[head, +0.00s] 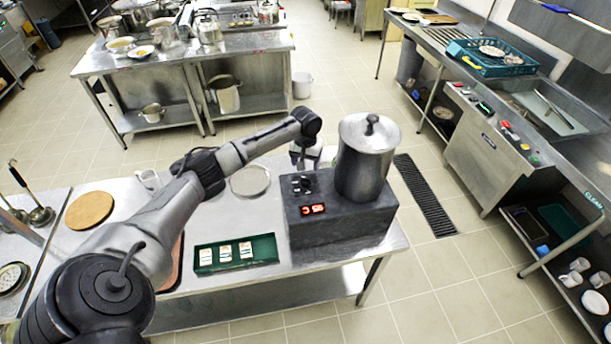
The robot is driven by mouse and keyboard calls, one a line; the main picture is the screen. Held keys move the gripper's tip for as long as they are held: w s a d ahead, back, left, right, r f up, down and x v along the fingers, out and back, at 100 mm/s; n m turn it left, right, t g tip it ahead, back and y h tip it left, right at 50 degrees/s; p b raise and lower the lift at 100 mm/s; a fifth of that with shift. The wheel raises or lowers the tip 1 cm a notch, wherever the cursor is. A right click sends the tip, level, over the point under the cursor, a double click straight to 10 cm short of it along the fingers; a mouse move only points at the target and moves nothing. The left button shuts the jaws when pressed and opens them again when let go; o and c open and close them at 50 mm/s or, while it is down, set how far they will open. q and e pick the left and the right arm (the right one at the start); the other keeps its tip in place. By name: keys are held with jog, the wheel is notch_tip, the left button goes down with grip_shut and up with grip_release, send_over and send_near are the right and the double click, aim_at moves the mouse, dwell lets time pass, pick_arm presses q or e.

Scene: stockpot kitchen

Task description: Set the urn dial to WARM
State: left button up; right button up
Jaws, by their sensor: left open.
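The steel urn (364,165) with a lid and black knob stands on a dark grey base box (345,228) at the right end of the near steel table. Small black controls (301,183) sit on the box's left part, with a red lit panel (313,210) below them on its front. Which control is the dial, and its setting, are too small to tell. My left arm reaches across from the left. My left gripper (304,163) points down just behind the black controls, left of the urn; it is open, its fingertips partly hidden. My right gripper is not in view.
On the near table are a green tray (208,269) with white cards, a round metal plate (250,181), a white mug (149,180) and a round wooden board (89,211). A floor drain (425,195) and a sink counter lie to the right.

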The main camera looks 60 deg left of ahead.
aim_at(306, 178)
pick_arm(q)
jog(key=shift+f, duration=3.45)
jog(key=c, duration=0.9)
jog(key=shift+r+n+p, duration=0.2)
jog(key=shift+n+p, duration=0.4)
jog(key=shift+p, duration=0.5)
jog(key=shift+c, duration=0.2)
jog(key=n+p, duration=0.4)
jog(key=shift+d, duration=0.1)
jog(key=n+p, duration=0.2)
jog(key=n, duration=0.1)
jog(key=shift+f+n+p, duration=0.1)
jog(key=shift+n+p, duration=0.8)
jog(key=shift+n, duration=0.8)
jog(key=shift+f, duration=0.1)
